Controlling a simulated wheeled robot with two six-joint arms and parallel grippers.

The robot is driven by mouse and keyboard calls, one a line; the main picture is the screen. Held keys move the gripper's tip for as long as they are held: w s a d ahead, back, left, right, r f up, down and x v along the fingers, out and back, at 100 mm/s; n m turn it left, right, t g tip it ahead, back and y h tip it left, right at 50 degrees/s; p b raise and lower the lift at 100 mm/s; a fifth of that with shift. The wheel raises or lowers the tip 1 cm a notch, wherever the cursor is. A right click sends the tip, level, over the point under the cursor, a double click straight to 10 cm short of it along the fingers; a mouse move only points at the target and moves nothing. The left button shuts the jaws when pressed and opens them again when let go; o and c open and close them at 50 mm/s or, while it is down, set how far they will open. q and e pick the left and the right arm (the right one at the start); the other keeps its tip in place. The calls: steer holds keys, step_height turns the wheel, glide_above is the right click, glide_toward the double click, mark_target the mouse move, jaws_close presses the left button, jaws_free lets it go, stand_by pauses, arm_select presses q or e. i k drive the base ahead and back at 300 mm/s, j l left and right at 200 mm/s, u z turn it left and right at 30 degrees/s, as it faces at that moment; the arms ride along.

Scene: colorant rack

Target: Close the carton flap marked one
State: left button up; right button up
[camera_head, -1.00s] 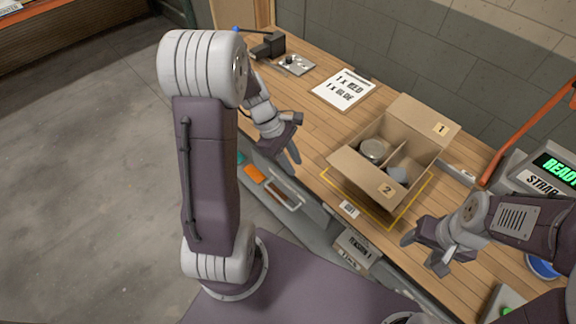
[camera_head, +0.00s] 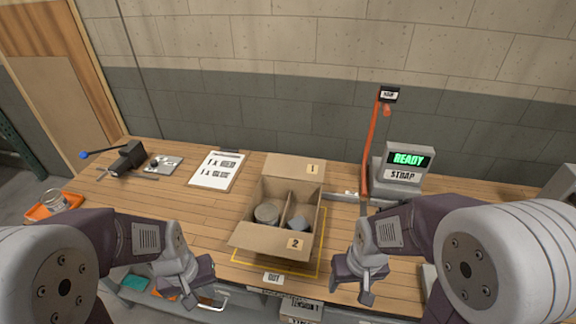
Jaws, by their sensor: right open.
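An open cardboard carton (camera_head: 262,205) stands on the wooden bench, inside a yellow outline. The flap marked 1 (camera_head: 290,168) stands raised at its far side, leaning back toward the wall. The flap marked 2 (camera_head: 268,240) hangs outward at the near side. Two rounded items, a tin (camera_head: 267,211) and a grey one (camera_head: 298,223), sit in separate compartments. My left gripper (camera_head: 204,292) is left of the carton at the bench's near edge; its jaw opening is unclear. My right gripper (camera_head: 366,294) is open and empty, right of the carton near the front edge. Neither touches the carton.
A clipboard (camera_head: 217,171) lies left of the carton. A black tape tool (camera_head: 128,158) and metal plate (camera_head: 165,166) lie farther left. A strap machine reading READY (camera_head: 404,165) and an orange upright strap (camera_head: 372,145) stand at right.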

mark_target(294, 167)
steer(key=j+z, duration=0.3)
steer(key=j, duration=0.15)
steer(key=k+j+z, duration=0.1)
steer(key=j+z, duration=0.2)
steer(key=j, duration=0.15)
steer(key=k+j+z, duration=0.1)
steer(key=j+z, duration=0.15)
steer(key=j, duration=0.15)
steer(key=k+j+z, duration=0.15)
steer(key=j+z, duration=0.15)
steer(key=k+j+z, duration=0.3)
steer(key=j, duration=0.15)
steer(key=j+z, duration=0.8)
steer(key=j, duration=0.2)
steer(key=j+z, duration=0.35)
steer(key=j, duration=0.15)
